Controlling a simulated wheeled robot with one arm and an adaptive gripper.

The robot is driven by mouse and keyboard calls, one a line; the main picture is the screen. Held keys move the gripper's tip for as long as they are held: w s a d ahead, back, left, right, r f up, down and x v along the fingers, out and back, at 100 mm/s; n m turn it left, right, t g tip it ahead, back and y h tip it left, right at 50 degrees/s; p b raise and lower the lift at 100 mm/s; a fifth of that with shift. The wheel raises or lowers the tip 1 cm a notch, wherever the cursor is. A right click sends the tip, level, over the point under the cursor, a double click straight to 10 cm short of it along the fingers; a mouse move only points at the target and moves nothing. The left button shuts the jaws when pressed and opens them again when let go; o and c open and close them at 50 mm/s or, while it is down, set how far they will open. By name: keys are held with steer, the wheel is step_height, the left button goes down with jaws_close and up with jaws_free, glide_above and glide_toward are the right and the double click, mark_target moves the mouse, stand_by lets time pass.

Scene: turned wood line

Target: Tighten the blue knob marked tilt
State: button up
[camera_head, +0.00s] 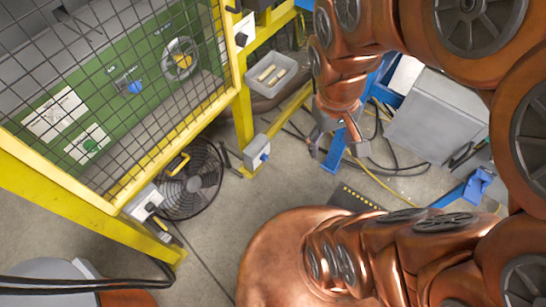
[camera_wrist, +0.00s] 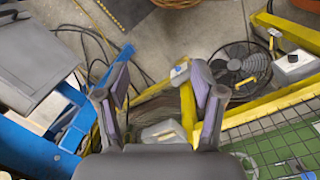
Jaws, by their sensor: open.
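A blue knob (camera_head: 135,87) sits on the green panel (camera_head: 105,105) behind the wire mesh in the head view. A second blue knob (camera_head: 265,157) is on a small grey box on the yellow frame, and a similar box in the wrist view has a blue top (camera_wrist: 179,70). No marking is readable, so I cannot tell which knob is marked tilt. My gripper (camera_head: 337,141) is open and empty, right of the small box and apart from it. In the wrist view its two fingers (camera_wrist: 159,82) are spread with a gap between them.
The yellow mesh guard (camera_head: 239,95) fences the panel. A black fan (camera_head: 190,180) stands on the floor by the frame. A grey tray (camera_head: 281,82) hangs on the frame. A grey cabinet (camera_head: 435,115), blue frame parts and loose cables lie right. Floor (camera_head: 215,218) is clear in front.

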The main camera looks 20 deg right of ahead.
steer(key=w+d+f+n+t+h+b, duration=0.1)
steer(key=w+d+f+n+t+b, duration=0.15)
steer(key=w+d+f+b, duration=0.75)
steer(key=w+d+f+n+t+h+b, duration=0.1)
steer(key=w+d+f+t+h+b, duration=0.15)
steer(key=w+d+f, duration=0.9)
steer(key=w+a+f+n+t+y+b, duration=0.15)
steer(key=w+f, duration=0.25)
steer(key=f, duration=0.4)
steer(key=w+a+f+n+y+b, duration=0.1)
steer(key=w+f+b, duration=0.2)
steer(key=w+f, duration=0.3)
steer(key=w+a+f+n+t+y+b, duration=0.1)
steer(key=w+f+b, duration=0.15)
steer(key=f, duration=0.65)
steer(key=n+t+y+b, duration=0.2)
steer(key=t+y+b, duration=0.6)
steer(key=y+b, duration=0.5)
glide_toward(265, 158)
steer(key=h+b, duration=0.2)
steer(key=b+x, duration=0.1)
steer(key=x, duration=0.7)
steer(key=shift+a, duration=0.4)
steer(key=shift+w+f, duration=0.15)
